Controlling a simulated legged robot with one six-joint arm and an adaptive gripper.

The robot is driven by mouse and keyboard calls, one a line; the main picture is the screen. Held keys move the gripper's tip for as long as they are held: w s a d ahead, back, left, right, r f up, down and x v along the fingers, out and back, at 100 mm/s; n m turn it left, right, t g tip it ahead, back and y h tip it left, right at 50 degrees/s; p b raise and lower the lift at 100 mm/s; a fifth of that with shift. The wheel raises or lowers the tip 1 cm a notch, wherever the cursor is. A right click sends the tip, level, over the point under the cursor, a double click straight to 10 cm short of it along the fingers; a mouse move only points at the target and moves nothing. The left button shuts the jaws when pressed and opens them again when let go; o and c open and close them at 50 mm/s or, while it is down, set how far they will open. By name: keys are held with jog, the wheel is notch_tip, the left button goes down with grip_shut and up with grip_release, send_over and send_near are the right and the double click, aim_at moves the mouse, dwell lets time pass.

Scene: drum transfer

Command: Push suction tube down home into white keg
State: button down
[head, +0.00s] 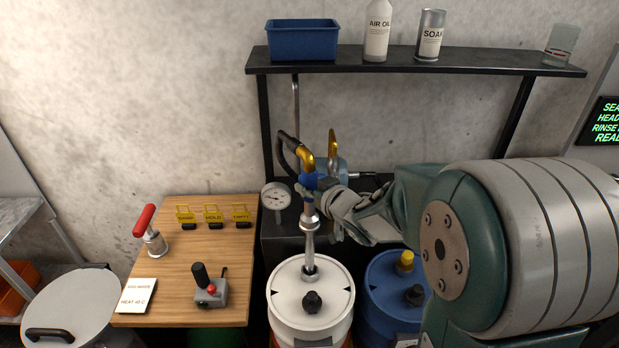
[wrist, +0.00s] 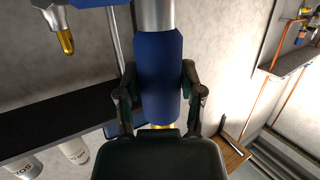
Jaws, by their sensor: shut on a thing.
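The suction tube (head: 309,238) is a metal tube with a blue collar and brass fittings at its top. Its lower end is in the opening on the lid of the white keg (head: 285,290), and a long length stands above the lid, nearly upright. How deep the hidden end reaches cannot be seen. My gripper (head: 322,188) is at the tube's upper part, above the keg. In the wrist view my gripper (wrist: 158,92) has one finger on each side of the tube's blue sleeve (wrist: 158,65) and is shut on it.
A black knob (head: 312,301) sits on the keg lid in front of the tube. A blue drum (head: 382,290) with a yellow cap stands close at right. A wooden table (head: 180,255) with a red-handled tool and grey switch box is at left. A gauge (head: 276,197) stands behind.

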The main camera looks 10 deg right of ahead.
jog(key=shift+f, duration=9.25)
jog(key=shift+c, duration=0.7)
grip_release()
jog(key=shift+s+f, duration=0.1)
send_near(312, 244)
jog(key=x, duration=0.3)
jog(key=shift+w+a+f, duration=0.1)
jog(key=shift+w, duration=0.25)
